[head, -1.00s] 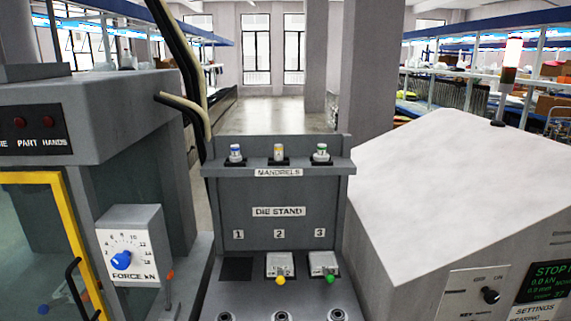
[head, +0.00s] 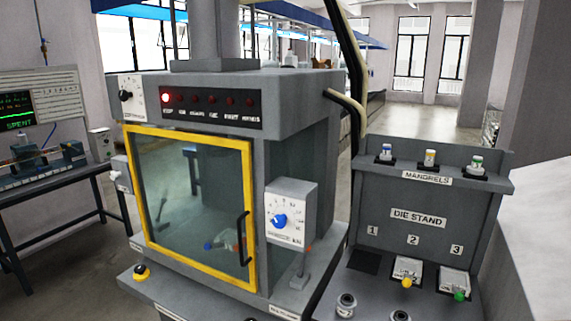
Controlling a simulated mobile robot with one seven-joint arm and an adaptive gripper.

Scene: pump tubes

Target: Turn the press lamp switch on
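The press (head: 320,95) stands in the middle of the head view, a grey cabinet with a yellow-framed glass door (head: 200,215) that is shut. A white plate with a black rotary knob (head: 125,96) is at the press's upper left; its label is too small to read. A small light box with a knob (head: 121,174) sits on the press's left side. I cannot tell which control is the lamp switch. On the lamp row (head: 212,106) the leftmost lamp glows red and the others are dim. The interior behind the glass is dim. My gripper is not in view.
A force dial box (head: 291,213) projects at the press's right front. A yellow-ringed button (head: 141,272) is on the base's front left. The die stand (head: 425,200) with mandrels stands at right. A bench (head: 50,178) with a screen is at left, with open floor between.

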